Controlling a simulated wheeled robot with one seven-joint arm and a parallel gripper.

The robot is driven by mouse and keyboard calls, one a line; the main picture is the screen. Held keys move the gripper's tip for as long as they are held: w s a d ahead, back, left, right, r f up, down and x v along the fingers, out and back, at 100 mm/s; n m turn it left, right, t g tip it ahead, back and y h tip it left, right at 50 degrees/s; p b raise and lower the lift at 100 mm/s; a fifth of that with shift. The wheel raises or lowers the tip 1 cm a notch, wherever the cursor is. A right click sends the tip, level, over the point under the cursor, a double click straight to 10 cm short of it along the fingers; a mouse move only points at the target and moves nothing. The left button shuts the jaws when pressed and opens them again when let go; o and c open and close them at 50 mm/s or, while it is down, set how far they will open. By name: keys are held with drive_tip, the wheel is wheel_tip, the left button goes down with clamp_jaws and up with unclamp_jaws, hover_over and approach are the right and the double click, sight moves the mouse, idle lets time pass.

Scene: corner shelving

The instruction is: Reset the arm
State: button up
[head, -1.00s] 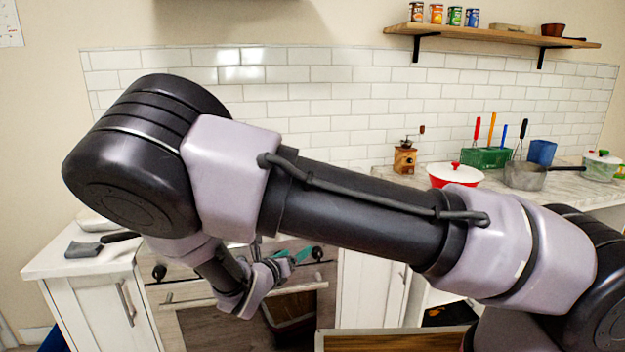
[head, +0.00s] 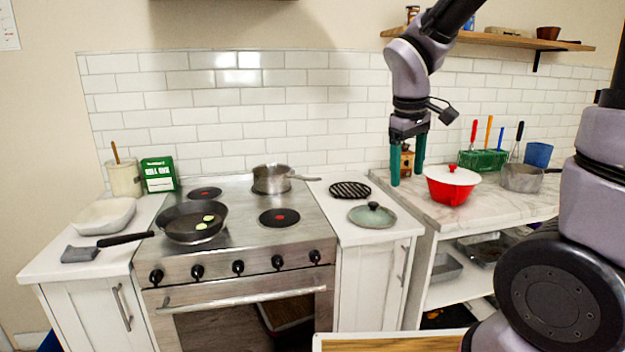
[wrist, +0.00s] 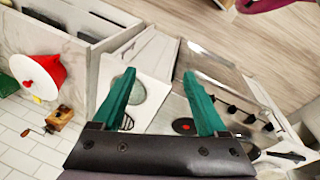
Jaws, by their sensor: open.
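My gripper (head: 407,178) hangs pointing down in front of the tiled wall in the head view, above the right counter and left of the red pot. Its two green fingers are apart with nothing between them. In the wrist view my gripper (wrist: 160,95) also shows spread, empty fingers. My arm reaches in from the top right of the head view.
The stove (head: 150,225) bears a frying pan (head: 190,222) and a saucepan (head: 270,179). A glass lid (head: 371,215) and black trivet (head: 350,190) lie right of it. A red pot (head: 449,188) stands on the marble counter (head: 425,213). A wall shelf (head: 500,37) hangs above.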

drive_tip(key=s+d+r+m+t+y, duration=0.3)
drive_tip(key=s+d+r+m+t, duration=0.1)
drive_tip(key=s+r+m, duration=0.6)
wheel_tip(320, 180, up, 3)
drive_tip(key=shift+d+f+t, duration=0.2)
drive_tip(key=shift+t, duration=0.4)
